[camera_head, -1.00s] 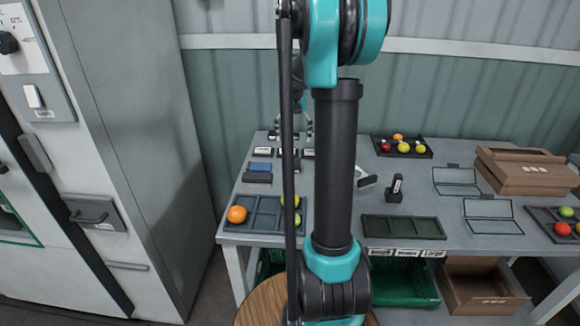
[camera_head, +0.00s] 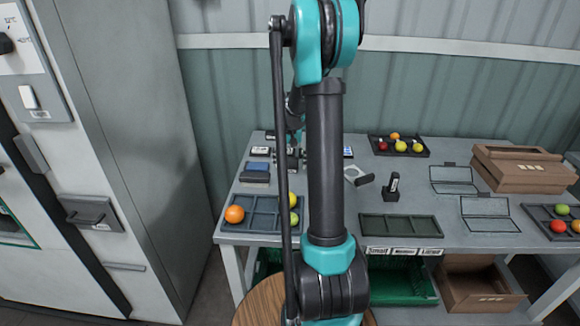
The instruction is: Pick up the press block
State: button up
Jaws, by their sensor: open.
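No label marks the press block, so I cannot tell for sure which item it is. A blue-topped block (camera_head: 256,166) with a dark block (camera_head: 254,178) just in front of it lies at the left back of the table. A small black upright piece (camera_head: 392,187) stands right of my arm. My gripper (camera_head: 288,156) is low over the back left of the table, to the right of the blue-topped block and apart from it. It is open. My arm partly covers it, and the spot between its fingers is hard to make out.
A dark compartment tray (camera_head: 262,222) with an orange and other fruit sits at the front left. A fruit tray (camera_head: 378,148) stands at the back, and an empty dark tray (camera_head: 402,226) at the front. Brown boxes (camera_head: 520,172) stand right. A tall grey cabinet (camera_head: 130,150) borders the left.

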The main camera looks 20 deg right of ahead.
aim_at(290, 158)
jog(key=shift+c, duration=0.4)
jog(key=c, duration=1.2)
notch_tip(290, 158, up, 20)
